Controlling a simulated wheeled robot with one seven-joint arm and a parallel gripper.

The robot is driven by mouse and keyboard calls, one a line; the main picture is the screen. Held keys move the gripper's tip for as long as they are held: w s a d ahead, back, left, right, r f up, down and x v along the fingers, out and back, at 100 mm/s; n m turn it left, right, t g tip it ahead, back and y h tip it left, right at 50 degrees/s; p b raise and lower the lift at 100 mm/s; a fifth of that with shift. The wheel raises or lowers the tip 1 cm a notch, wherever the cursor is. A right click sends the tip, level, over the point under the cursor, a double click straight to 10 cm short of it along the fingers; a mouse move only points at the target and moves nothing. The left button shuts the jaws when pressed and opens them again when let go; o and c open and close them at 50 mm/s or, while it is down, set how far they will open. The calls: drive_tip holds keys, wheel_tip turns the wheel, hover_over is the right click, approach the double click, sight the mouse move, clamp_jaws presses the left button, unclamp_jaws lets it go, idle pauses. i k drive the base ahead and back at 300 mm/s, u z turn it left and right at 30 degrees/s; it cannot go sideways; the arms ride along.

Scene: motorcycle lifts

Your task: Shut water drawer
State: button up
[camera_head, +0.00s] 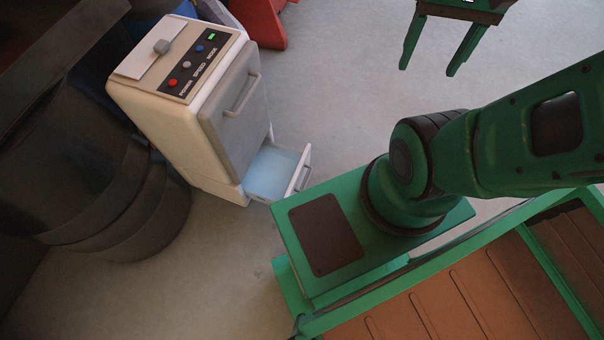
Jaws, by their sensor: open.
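The water drawer (274,173) is at the bottom of a cream-coloured machine (163,128) at the upper left. It is pulled out toward the right, with light-blue water or a light-blue floor inside and a handle (303,178) on its front. Its near corner is close to the edge of my green base in the picture. A grey upper door (234,107) with its own handle is shut above it. My gripper (427,69) is at the top right, with two green fingers apart and nothing between them. It is well away from the drawer.
A large black drum-like object (110,190) stands left of the machine. A red object (263,22) is behind it. The grey floor (345,85) between the machine and my gripper is clear.

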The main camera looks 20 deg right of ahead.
sight(274, 175)
drive_tip(key=z, duration=0.2)
drive_tip(key=k, duration=1.6)
drive_tip(key=u, duration=0.45)
drive_tip(key=i, duration=1)
